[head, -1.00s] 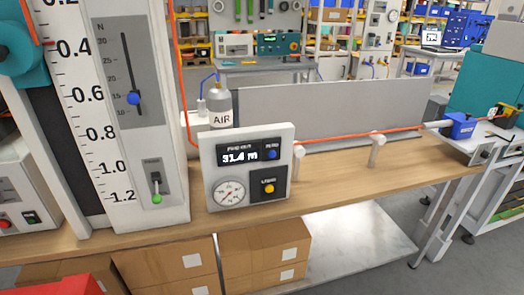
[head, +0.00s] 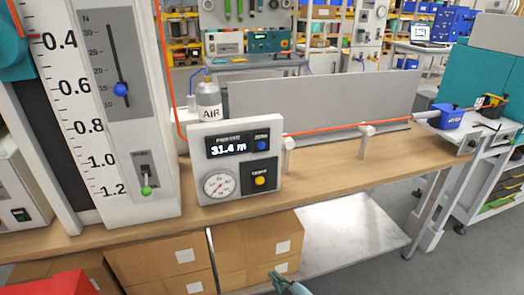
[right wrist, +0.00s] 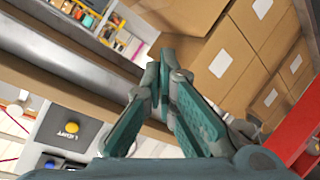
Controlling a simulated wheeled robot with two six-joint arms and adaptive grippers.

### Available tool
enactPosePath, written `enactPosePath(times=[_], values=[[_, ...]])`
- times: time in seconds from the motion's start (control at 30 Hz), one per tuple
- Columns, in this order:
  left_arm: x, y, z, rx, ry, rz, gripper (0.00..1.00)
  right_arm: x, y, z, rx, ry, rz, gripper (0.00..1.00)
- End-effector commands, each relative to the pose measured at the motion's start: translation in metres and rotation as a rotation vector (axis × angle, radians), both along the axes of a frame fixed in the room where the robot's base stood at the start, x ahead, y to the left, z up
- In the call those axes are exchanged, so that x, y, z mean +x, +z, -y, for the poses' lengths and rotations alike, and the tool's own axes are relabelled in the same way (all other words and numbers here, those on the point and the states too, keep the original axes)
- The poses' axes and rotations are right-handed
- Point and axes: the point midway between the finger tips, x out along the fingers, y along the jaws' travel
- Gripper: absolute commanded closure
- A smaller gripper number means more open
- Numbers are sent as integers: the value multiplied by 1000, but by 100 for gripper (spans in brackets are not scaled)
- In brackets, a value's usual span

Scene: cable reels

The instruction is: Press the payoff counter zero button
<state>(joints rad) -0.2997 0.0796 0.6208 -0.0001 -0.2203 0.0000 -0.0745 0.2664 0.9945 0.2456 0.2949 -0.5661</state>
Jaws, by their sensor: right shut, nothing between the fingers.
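The payoff counter (head: 198,172) is a pale box standing on the wooden bench, with a dark display reading 31.4 m. Its blue button (head: 262,145), which I take as the zero button, sits right of the display. A yellow button (head: 260,181) is below it, beside a round gauge (head: 220,184). My right gripper (head: 280,280) shows at the bottom edge, lower in the picture than the counter, in front of the boxes. In the right wrist view its teal fingers (right wrist: 161,72) are shut and empty. The yellow button (right wrist: 72,129) shows there at lower left. My left gripper is out of view.
The wooden bench (head: 345,171) has cardboard boxes (head: 160,268) beneath it. An orange cable (head: 340,128) runs along supports right of the counter. An AIR bottle (head: 209,100) stands behind it, and a tall scale panel (head: 120,170) stands to its left.

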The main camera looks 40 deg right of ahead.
Motion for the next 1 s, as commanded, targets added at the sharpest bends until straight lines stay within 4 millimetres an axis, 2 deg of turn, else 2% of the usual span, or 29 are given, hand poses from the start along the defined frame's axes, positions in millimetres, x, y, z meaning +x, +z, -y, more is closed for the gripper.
enactPosePath(times=[0.03, 0.1, 0.17, 0.23, 0.3, 0.4, 0.5, 0.6, 0.7, 1.0], values=[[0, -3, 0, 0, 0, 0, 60, 18, 25, 5, -42, 13, 80, 100], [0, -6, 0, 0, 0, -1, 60, 42, 68, 11, -114, 28, 206, 100], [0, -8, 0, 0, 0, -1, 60, 59, 107, 17, -177, 35, 314, 100], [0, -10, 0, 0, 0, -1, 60, 74, 154, 21, -254, 34, 443, 100], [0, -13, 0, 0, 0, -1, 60, 83, 202, 25, -332, 26, 575, 100], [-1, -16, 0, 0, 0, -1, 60, 87, 266, 29, -435, -2, 748, 100], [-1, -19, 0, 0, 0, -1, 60, 83, 317, 31, -518, -38, 889, 100], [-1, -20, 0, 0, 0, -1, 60, 77, 348, 32, -570, -67, 978, 100], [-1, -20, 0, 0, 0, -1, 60, 73, 363, 32, -593, -82, 1018, 100], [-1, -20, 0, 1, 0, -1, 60, 73, 364, 32, -596, -84, 1022, 100]])
